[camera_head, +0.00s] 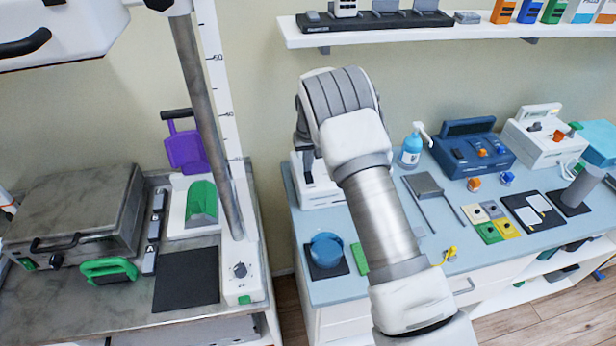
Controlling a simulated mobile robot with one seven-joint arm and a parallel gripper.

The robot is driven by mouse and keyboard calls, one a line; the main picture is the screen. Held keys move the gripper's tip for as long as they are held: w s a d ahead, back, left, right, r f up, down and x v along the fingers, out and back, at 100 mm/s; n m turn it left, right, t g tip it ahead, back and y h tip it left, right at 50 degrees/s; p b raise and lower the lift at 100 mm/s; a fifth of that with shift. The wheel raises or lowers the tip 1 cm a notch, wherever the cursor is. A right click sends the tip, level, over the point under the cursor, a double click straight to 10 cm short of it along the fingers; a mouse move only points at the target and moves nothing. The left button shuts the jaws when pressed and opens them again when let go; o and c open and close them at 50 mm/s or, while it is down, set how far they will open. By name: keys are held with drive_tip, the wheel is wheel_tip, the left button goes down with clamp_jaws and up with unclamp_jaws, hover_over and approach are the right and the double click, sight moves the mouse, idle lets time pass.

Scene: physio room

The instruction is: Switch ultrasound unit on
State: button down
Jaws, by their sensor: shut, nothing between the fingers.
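I cannot tell for certain which device is the ultrasound unit. A dark blue console (455,150) with a raised back panel and orange and blue knobs stands at the back of the blue-topped counter. Another white device (312,190) stands at the counter's left end, mostly hidden behind my arm.
The blue counter (345,290) holds a pump bottle (411,150), a blue round dish (327,250), several coloured pads and a dark tray (535,211). A shelf (450,35) hangs above. At left, a grey bench carries a large grey case (75,205) and a white column (240,200).

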drive_tip(key=shift+f+b, duration=0.5)
drive_tip(key=shift+f, duration=0.2)
drive_tip(key=shift+r+p, duration=1.45)
drive_tip(key=shift+r, duration=2.1)
drive_tip(key=shift+r, duration=0.1)
drive_tip(key=s+d+r+m+t+b, duration=0.1)
drive_tip(key=s+d+r, duration=0.3)
drive_tip(key=s+r, duration=0.55)
drive_tip(key=s+d+r+t, duration=0.1)
drive_tip(key=s+d+r, duration=0.5)
drive_tip(key=r, duration=0.7)
drive_tip(key=s+d+m+t+b, duration=0.1)
drive_tip(key=s+d, duration=0.2)
drive_tip(key=s, duration=2.2)
drive_tip(key=shift+s+d+r+t, duration=0.15)
drive_tip(key=shift+s+r+t, duration=0.05)
drive_tip(key=shift+t, duration=0.2)
